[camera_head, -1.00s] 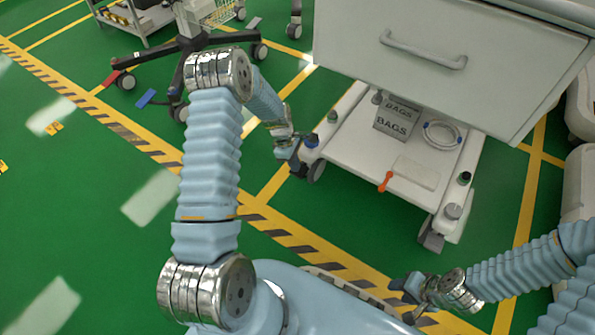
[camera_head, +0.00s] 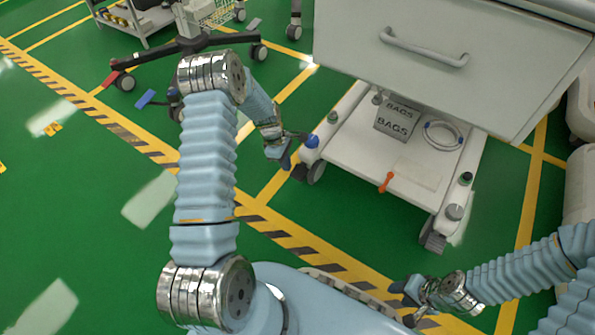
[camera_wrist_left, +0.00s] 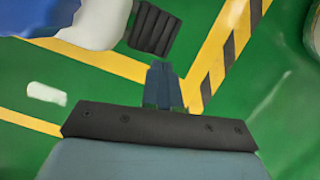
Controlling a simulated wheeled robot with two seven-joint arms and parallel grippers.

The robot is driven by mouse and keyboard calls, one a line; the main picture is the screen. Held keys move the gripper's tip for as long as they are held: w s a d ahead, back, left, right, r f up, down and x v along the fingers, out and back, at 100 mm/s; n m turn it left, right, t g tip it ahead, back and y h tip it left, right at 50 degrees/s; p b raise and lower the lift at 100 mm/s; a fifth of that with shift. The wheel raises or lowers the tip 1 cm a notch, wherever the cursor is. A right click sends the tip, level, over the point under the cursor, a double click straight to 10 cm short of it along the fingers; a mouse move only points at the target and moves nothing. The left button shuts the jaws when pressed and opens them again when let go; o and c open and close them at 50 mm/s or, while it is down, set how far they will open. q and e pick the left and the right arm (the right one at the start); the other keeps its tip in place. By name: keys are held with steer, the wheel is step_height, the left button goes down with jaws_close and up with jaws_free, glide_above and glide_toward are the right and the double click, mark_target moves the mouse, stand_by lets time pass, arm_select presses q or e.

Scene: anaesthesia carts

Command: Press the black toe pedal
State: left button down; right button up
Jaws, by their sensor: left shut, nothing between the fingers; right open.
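The black toe pedal (camera_wrist_left: 153,28) is a ribbed black pad beside the white cart base in the left wrist view. In the head view, the dark pad (camera_head: 299,172) shows at the cart's near left corner, partly beside my left gripper. My left gripper (camera_head: 284,162) is shut and empty, low over the floor next to that corner. In the left wrist view its fingertips (camera_wrist_left: 160,68) point toward the pedal, with a small gap in the picture; contact cannot be told. My right gripper (camera_head: 405,295) is open and empty, away from the pedal.
The white cart base (camera_head: 375,185) carries a grey BAGS box (camera_head: 397,118), a coiled tube (camera_head: 442,135) and corner knobs, one blue (camera_head: 312,141). A drawer (camera_head: 450,65) overhangs it.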

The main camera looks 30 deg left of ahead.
arm_select(q)
steer(key=p+v, duration=0.2)
steer(key=v, duration=1.1)
steer(key=shift+r+p, duration=0.35)
steer(key=shift+r, duration=0.05)
arm_select(e)
step_height(320, 180, up, 3)
steer(key=shift+f, duration=0.2)
arm_select(q)
steer(key=shift+s+a, duration=0.1)
